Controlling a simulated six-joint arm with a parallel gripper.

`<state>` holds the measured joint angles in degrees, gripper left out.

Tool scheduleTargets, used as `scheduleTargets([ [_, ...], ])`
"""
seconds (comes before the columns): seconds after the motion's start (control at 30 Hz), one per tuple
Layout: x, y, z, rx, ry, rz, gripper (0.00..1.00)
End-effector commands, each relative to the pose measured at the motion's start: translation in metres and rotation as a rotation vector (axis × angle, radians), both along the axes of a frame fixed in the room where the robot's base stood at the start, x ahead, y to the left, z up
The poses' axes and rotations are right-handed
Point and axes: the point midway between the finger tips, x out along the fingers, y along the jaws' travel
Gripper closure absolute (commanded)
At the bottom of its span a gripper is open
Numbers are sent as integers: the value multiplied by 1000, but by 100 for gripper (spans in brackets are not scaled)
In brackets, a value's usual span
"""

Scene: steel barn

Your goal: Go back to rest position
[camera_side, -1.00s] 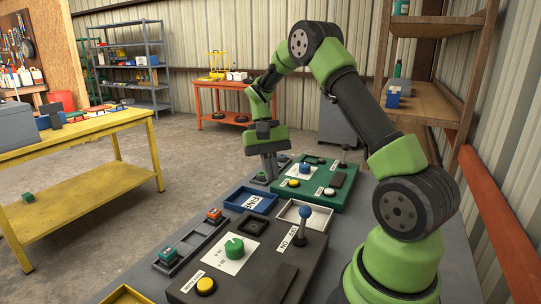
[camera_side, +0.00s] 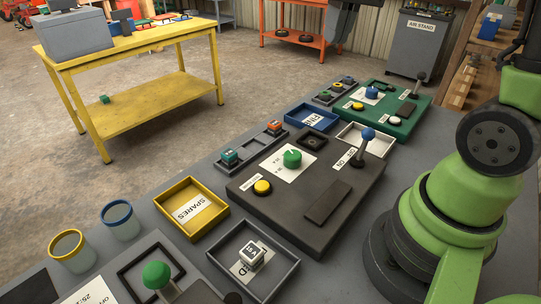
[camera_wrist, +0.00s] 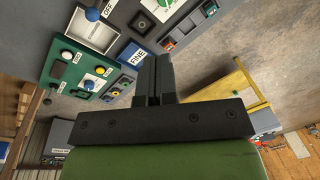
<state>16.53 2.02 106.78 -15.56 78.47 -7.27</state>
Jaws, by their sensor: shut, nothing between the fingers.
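My gripper (camera_wrist: 153,72) shows in the wrist view with its two dark fingers together and nothing between them. In the wrist view the fingers appear in front of the grey bench, near the blue FINE tray (camera_wrist: 131,53). I see no contact with anything on the bench.
On the bench stand a black control box (camera_side: 330,215) with a blue-topped lever, a green control box (camera_side: 408,122), a yellow SPARES tray (camera_side: 222,217) and a grey tray (camera_side: 287,278) holding a white block (camera_side: 251,256). A yellow table (camera_side: 150,45) stands beyond open floor.

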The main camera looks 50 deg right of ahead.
Motion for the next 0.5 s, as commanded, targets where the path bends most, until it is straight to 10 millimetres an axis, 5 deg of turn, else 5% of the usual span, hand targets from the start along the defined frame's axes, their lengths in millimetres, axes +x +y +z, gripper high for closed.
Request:
scheduleTargets([
  [0.2, -50, 50, 19, -15, -273, 121, 100],
  [0.5, -94, 79, 13, 9, -516, 202, 100],
])
